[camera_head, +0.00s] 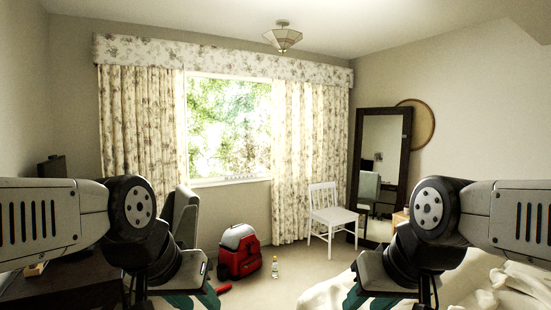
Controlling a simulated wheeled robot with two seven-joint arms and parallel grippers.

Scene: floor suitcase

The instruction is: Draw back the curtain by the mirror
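The floral curtain (311,150) by the mirror hangs at the right side of the window and covers that part of it. The tall dark-framed mirror (381,151) leans against the wall just right of this curtain. My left gripper (191,301) and my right gripper (372,300) show only in part at the bottom edge, with bits of teal fingers. Both are far from the curtain, near me. The frame cuts them off, so whether they are open or shut is hidden.
A white chair (333,214) stands before the curtain and mirror. A red and grey case (239,252) and a bottle (275,267) are on the floor. A bed (335,288) is at lower right, a dark desk (65,283) at lower left.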

